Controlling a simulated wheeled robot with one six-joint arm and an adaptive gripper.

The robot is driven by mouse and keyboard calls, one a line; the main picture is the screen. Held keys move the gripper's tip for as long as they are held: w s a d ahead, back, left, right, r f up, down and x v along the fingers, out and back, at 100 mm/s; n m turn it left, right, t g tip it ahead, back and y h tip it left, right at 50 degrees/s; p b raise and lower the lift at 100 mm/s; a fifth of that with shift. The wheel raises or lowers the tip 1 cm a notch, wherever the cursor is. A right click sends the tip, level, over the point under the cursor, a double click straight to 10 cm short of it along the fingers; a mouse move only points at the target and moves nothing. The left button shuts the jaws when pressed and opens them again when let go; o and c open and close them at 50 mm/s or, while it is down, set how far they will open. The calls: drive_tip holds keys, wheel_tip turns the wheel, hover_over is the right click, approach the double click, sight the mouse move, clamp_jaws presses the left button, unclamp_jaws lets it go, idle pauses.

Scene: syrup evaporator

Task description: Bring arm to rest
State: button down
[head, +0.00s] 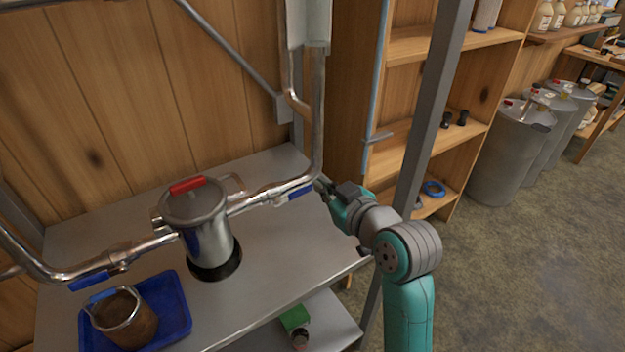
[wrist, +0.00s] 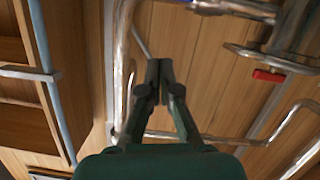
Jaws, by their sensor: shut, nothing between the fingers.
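My arm reaches from the lower right of the head view, over the right end of the steel table (head: 270,275). My gripper (head: 322,186) is close to the lower end of the vertical steel pipe (head: 316,125) and the blue valve handle (head: 299,192); I cannot tell whether it touches them. In the wrist view my gripper (wrist: 160,68) has its fingers together, with nothing between them. Wood panelling and bent pipes show behind the fingers there.
A steel canister (head: 207,222) with a red-handled lid stands on the table, beside a blue tray (head: 178,312) holding a brown pot (head: 128,322). A grey post (head: 432,120) and wooden shelves (head: 405,140) are close to my arm. Steel drums (head: 508,155) stand right; floor there is open.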

drive_tip(key=s+d+f+m+t+h, duration=0.1)
drive_tip(key=s+d+f+m+h, duration=0.1)
drive_tip(key=s+d+f, duration=0.35)
drive_tip(key=s+d+f+m+h, duration=0.1)
drive_tip(key=s+d+f+m, duration=0.15)
drive_tip(key=s+f, duration=0.55)
drive_tip(key=s+d+f+m+t+h, duration=0.1)
drive_tip(key=s+d+f+m+h, duration=0.1)
drive_tip(key=s+d+f, duration=0.35)
drive_tip(key=s+d+f+m+h, duration=0.1)
drive_tip(key=s+d, duration=0.1)
drive_tip(key=s, duration=1.2)
drive_tip(key=s+d+m+h, duration=0.1)
drive_tip(key=s+d, duration=0.1)
drive_tip(key=s, duration=1.2)
drive_tip(key=shift+f+h, duration=0.35)
drive_tip(key=shift+h, duration=0.05)
drive_tip(key=c, duration=1.9)
unclamp_jaws()
